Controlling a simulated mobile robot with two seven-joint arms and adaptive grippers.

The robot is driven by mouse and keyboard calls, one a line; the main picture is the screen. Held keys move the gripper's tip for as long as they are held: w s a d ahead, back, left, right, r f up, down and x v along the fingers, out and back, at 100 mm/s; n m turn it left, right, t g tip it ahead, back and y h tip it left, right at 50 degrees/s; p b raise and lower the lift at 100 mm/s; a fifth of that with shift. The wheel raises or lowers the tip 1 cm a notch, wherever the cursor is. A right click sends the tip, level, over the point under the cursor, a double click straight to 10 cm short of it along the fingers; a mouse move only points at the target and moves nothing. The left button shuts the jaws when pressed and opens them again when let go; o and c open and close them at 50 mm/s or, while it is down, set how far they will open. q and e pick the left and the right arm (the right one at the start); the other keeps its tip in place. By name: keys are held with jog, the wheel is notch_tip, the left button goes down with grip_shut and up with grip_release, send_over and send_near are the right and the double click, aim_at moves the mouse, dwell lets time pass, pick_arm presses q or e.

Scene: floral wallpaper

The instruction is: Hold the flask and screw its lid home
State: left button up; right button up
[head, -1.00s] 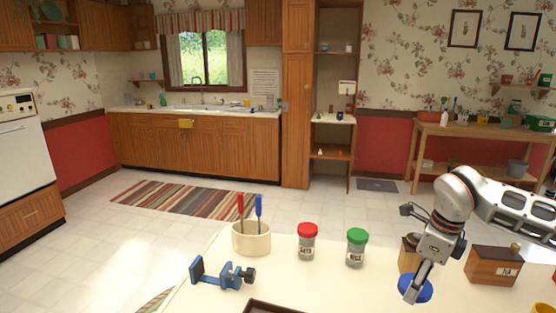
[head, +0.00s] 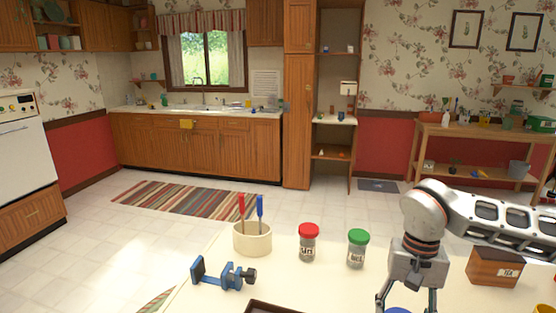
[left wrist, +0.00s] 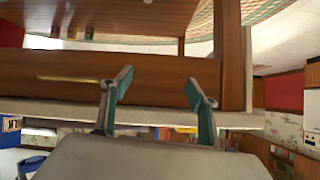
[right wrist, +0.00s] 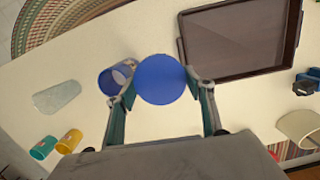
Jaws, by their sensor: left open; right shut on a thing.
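My right gripper (head: 406,303) is over the near part of the table, pointing down. In the right wrist view its fingers (right wrist: 160,84) are shut on a round blue lid (right wrist: 160,80), which also shows at the head view's bottom edge (head: 398,310). An open blue cylinder (right wrist: 116,77) is beside the lid, partly behind one finger; it may be the flask, but I cannot tell for sure. My left gripper (left wrist: 160,82) is open and empty in its wrist view, facing wooden furniture; it is not in the head view.
A dark-rimmed tray (right wrist: 183,45), a pale tapered vessel (right wrist: 57,97) and yellow and teal cups (right wrist: 69,141) (right wrist: 43,147) are on the table. Behind stand a red-lidded jar (head: 308,242), a green-lidded jar (head: 357,249), a tea box (head: 494,268), a cream pot (head: 252,239) and a blue clamp (head: 224,273).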

jog(key=s+n, duration=0.1)
jog(key=n, duration=0.1)
jog(key=a+n, duration=0.1)
jog(key=n, duration=0.1)
jog(key=shift+s, duration=0.35)
jog(key=shift+d, duration=0.1)
